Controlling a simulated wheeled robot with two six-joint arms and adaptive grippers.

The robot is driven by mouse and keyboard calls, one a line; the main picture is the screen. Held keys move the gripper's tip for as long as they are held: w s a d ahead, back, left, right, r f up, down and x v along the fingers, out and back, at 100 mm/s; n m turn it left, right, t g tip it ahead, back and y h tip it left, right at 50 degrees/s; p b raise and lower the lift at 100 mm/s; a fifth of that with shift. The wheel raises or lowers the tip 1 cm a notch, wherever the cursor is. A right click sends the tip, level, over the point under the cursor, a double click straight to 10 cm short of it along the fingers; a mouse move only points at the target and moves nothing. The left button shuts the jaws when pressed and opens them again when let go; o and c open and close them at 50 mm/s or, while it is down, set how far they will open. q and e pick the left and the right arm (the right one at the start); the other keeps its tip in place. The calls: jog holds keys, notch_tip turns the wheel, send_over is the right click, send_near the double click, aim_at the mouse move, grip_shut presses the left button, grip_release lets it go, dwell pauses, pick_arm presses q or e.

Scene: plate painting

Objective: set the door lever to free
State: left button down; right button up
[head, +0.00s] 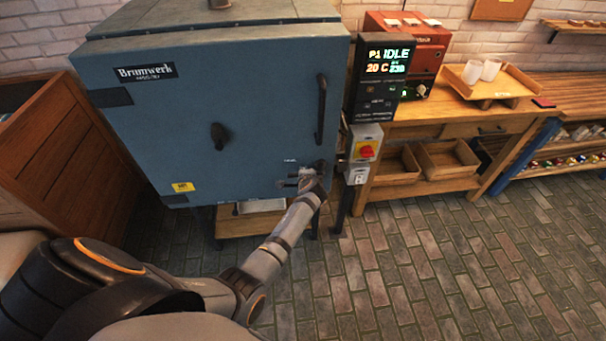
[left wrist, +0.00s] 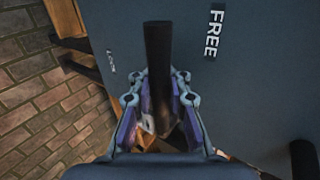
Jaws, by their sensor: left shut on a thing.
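The blue kiln (head: 250,90) stands at the back left with its door closed. The dark door lever (left wrist: 158,60) runs straight up the left wrist view, between the fingers of my left gripper (left wrist: 158,100). A large FREE label (left wrist: 216,33) is to the right of the lever, and a small LOCK label (left wrist: 110,62) is to its left. The lever lies between the two labels. In the head view my left gripper (head: 309,178) is at the door's lower right corner and hides most of the lever. My right gripper is not in view.
A control panel (head: 378,75) reading IDLE and 20 C hangs right of the kiln, above a grey switch box (head: 365,142) with a red knob, close to my gripper. A vertical door handle (head: 321,108) is above. The brick floor (head: 430,260) at right is clear.

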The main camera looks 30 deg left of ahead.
pick_arm(q)
jog(key=c, duration=1.5)
grip_release()
jog(key=shift+w+d+r, duration=0.1)
jog(key=shift+w+r, duration=0.1)
jog(key=shift+r, duration=0.25)
jog(key=shift+o, duration=1.1)
jog(key=shift+s+d, duration=0.15)
jog(key=shift+s, duration=0.05)
jog(key=shift+f, duration=0.1)
jog(key=shift+s, duration=0.1)
jog(key=shift+s+d, duration=0.2)
jog(key=shift+s, duration=0.05)
jog(key=v, duration=0.7)
jog(key=shift+w+a, duration=0.1)
jog(key=shift+w, duration=0.05)
